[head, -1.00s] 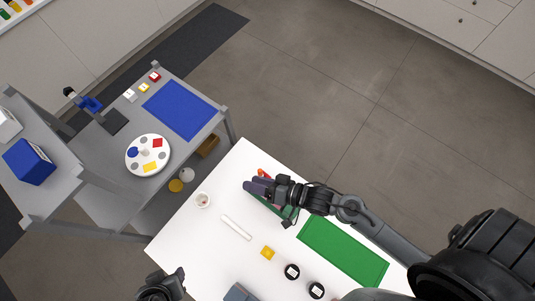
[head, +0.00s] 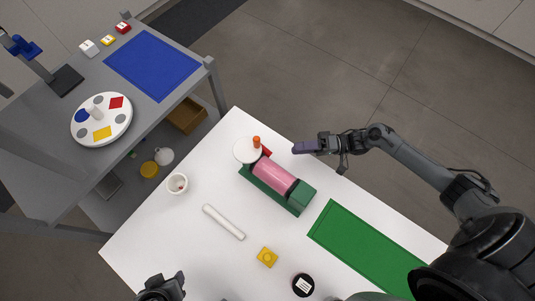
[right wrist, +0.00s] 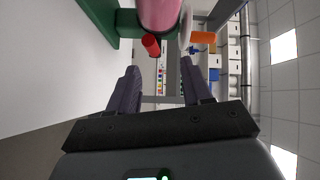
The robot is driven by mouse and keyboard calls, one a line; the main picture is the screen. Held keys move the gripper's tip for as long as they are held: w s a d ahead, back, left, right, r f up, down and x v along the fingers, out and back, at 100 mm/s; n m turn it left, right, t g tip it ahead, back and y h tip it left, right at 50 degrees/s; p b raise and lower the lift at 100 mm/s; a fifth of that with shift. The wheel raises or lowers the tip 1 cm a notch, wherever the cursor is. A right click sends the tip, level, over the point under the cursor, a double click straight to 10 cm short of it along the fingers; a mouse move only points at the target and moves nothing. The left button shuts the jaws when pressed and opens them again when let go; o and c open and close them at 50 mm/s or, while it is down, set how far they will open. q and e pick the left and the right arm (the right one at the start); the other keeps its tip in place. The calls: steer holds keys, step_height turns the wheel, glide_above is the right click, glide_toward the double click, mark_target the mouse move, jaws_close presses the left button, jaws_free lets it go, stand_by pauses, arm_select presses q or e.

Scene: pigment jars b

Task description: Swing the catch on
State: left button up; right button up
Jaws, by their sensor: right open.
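A pink cylinder (head: 273,176) lies in a green cradle (head: 262,192) on the white table. At its far-left end are a white disc (head: 244,151) with an orange peg (head: 256,141) and a small red piece (head: 267,153), possibly the catch.
The white table also holds a white cup (head: 177,184), a white rod (head: 223,222), a yellow block (head: 267,257), a dark round jar (head: 303,285) and a green mat (head: 365,250). A grey shelf with a blue mat (head: 153,64) and a round palette (head: 102,119) stands left.

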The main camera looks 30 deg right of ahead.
arm_select(q)
step_height(320, 180, down, 3)
steer(key=shift+r+b, duration=0.15)
steer(key=shift+b, duration=0.55)
arm_select(e)
steer(key=shift+w+d+f, duration=0.3)
steer(key=shift+w+f, duration=0.35)
steer(key=shift+w+a, duration=0.1)
steer(key=shift+w, duration=0.1)
arm_select(q)
steer(key=shift+a+f+b, duration=0.2)
steer(key=shift+f+b, duration=0.1)
steer(key=shift+b, duration=0.05)
arm_select(e)
steer(key=x, duration=0.9)
steer(key=shift+r, duration=0.1)
steer(key=shift+x, duration=0.8)
arm_select(q)
steer(key=shift+d, duration=0.1)
